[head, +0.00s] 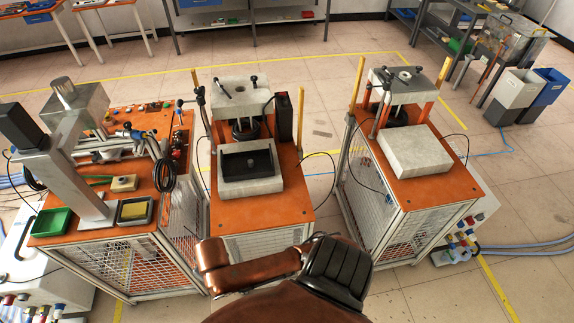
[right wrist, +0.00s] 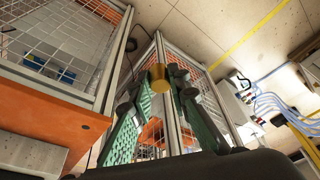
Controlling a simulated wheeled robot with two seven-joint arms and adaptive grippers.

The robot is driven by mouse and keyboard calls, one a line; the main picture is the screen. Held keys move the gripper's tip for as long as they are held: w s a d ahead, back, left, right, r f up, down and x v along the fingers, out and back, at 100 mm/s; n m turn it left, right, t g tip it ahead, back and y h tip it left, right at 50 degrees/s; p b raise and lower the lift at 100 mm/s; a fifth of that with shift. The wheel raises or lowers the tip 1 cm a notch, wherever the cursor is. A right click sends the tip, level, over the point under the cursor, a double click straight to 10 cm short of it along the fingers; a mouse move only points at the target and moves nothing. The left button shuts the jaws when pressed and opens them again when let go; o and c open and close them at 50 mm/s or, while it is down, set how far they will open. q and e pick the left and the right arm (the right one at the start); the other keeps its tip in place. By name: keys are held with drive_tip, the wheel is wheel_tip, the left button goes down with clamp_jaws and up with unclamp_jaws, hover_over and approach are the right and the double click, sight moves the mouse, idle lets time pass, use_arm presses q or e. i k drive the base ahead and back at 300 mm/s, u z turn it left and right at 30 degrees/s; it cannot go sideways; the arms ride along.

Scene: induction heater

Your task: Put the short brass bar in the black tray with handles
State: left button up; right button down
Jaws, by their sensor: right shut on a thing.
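In the right wrist view, my right gripper (right wrist: 156,86) has its green-padded fingers closed around the short brass bar (right wrist: 158,74). The bar shows as a round, gold-coloured end between the fingertips. In the head view the bar and these fingertips cannot be made out; only brown and black parts of my own body show at the bottom middle. The black tray (head: 231,176) lies on a pale grey block on the middle orange-topped cart. A small dark raised part shows in it; its handles are hard to make out. My left gripper is not in view.
The left cart carries a green tray (head: 51,222), a dark tray with yellowish contents (head: 134,210) and a tall metal press (head: 52,165). The right cart holds a bare grey block (head: 415,151). Posts and a press frame (head: 239,90) stand behind the middle block.

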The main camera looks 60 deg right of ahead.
sight(238, 169)
drive_tip(key=z, duration=1.35)
drive_tip(key=i, duration=0.1)
